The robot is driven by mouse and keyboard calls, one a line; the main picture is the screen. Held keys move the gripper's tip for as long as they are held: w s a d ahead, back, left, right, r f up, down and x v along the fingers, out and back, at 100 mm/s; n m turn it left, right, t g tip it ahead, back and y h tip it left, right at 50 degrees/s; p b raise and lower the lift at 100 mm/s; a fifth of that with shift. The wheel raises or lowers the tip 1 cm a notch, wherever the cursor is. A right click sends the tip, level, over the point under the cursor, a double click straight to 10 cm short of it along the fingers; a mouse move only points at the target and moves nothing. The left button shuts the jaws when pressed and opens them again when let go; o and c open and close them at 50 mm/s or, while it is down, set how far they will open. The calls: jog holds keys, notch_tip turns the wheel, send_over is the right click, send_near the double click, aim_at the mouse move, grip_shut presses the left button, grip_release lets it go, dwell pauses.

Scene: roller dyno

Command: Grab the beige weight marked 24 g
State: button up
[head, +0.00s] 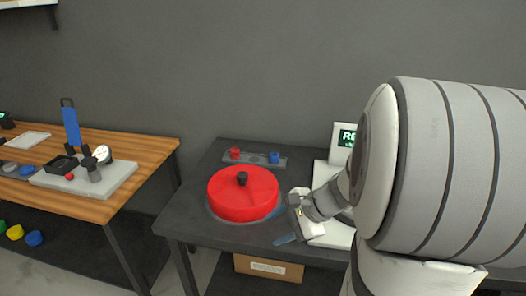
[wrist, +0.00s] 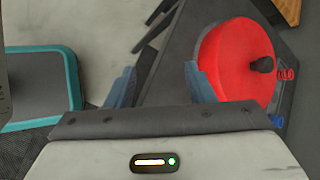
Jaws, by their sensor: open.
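I cannot make out a beige weight marked 24 g in either view. My gripper (head: 287,239) is at the front of the dark table, just right of a red round lid. In the wrist view its two blue fingers (wrist: 163,87) stand apart with nothing between them. The red lid (head: 226,197) has a black knob on top and sits on the dark table. It also shows in the wrist view (wrist: 225,55), right of the fingers. My arm hides much of the table's right side.
Red and blue pieces (head: 274,157) sit on a strip behind the lid. A white device with a green display (head: 346,138) is partly behind my arm. A wooden bench (head: 150,150) at left holds a blue-handled device (head: 71,126). A cardboard box (head: 268,267) is under the dark table (head: 200,228).

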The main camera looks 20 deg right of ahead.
jog(key=w+d+f+m+t+h, duration=0.1)
jog(key=d+m+t+h, duration=0.1)
jog(key=d+m, duration=0.4)
jog(key=d+f+m+t+h, duration=0.1)
jog(key=d+m+t+h, duration=0.1)
jog(key=d+m, duration=0.4)
jog(key=w+d+f+m+t+h+p, duration=0.1)
jog(key=d+m+t, duration=0.3)
jog(key=d, duration=0.9)
jog(key=shift+w+d+f+m+h, duration=0.1)
jog(key=shift+w+m+h, duration=0.1)
jog(key=shift+m, duration=0.35)
jog(key=shift+w+d+m+h, duration=0.1)
jog(key=shift+w+m+h, duration=0.1)
jog(key=shift+m, duration=0.35)
jog(key=shift+d+f, duration=0.15)
jog(key=shift+d, duration=0.2)
jog(key=x, duration=0.2)
jog(key=p+x, duration=0.1)
jog(key=x, duration=0.4)
jog(key=shift+w+d+p, duration=0.25)
jog(key=shift+w+p, duration=0.05)
jog(key=shift+p, duration=0.1)
jog(key=shift+c, duration=0.6)
jog(key=c, duration=0.9)
